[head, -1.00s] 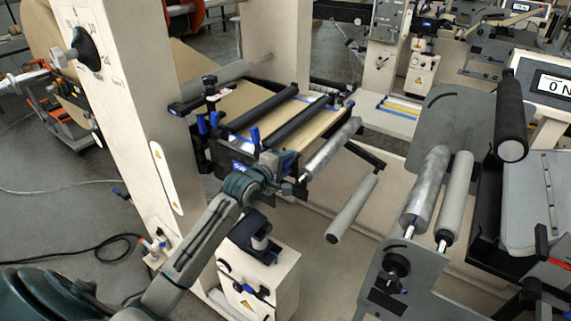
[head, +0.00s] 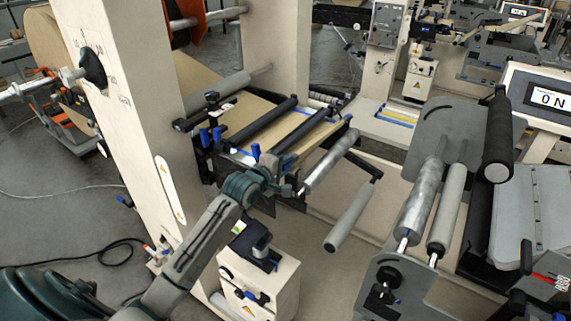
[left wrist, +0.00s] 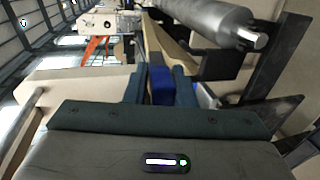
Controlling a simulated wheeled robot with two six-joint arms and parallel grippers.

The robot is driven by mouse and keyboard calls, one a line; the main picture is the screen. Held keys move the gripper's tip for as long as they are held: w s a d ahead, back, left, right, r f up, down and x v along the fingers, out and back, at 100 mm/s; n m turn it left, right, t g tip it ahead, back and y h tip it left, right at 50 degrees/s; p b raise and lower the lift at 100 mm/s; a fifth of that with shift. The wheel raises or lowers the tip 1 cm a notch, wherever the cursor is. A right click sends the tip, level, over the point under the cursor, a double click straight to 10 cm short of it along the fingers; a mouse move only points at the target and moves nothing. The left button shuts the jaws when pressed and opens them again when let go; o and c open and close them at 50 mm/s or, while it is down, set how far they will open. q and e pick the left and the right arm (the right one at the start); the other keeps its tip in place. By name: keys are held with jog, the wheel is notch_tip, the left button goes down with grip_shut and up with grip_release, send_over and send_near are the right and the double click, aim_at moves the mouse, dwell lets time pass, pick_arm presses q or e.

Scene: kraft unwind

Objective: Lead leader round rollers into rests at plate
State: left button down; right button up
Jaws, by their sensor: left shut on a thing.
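The tan kraft leader (head: 288,125) lies over the table of the unwind stand, between two black bars, toward my left gripper (head: 278,178). In the left wrist view, my left gripper (left wrist: 160,85) is shut on a blue piece (left wrist: 161,84) at the leader's near end; tan kraft (left wrist: 168,45) runs away behind it. A metal roller (head: 330,162) is just right of this gripper, and a grey roller (head: 352,215) is lower right. A silver roller (head: 420,200) and another grey roller (head: 447,208) stand at the grey plate (head: 442,125). I cannot pick out the rests. My right gripper is not in view.
A cream pillar (head: 135,120) stands left of the table. A black roller (head: 498,140) and a display (head: 548,98) are at the right. A black cable (head: 95,250) lies on the floor.

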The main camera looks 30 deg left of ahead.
pick_arm(q)
jog(key=shift+f, duration=0.35)
jog(key=shift+b, duration=0.4)
jog(key=shift+r+t+b, duration=0.1)
jog(key=shift+t+b, duration=0.4)
jog(key=shift+b, duration=0.15)
jog(key=shift+r, duration=0.15)
jog(key=shift+d+r+p, duration=0.25)
jog(key=shift+d+p, duration=0.05)
jog(key=shift+p, duration=0.2)
jog(key=d+p, duration=0.1)
jog(key=d+r+p, duration=0.2)
jog(key=shift+s+d, duration=0.1)
jog(key=shift+d, duration=0.3)
jog(key=shift+f, duration=0.1)
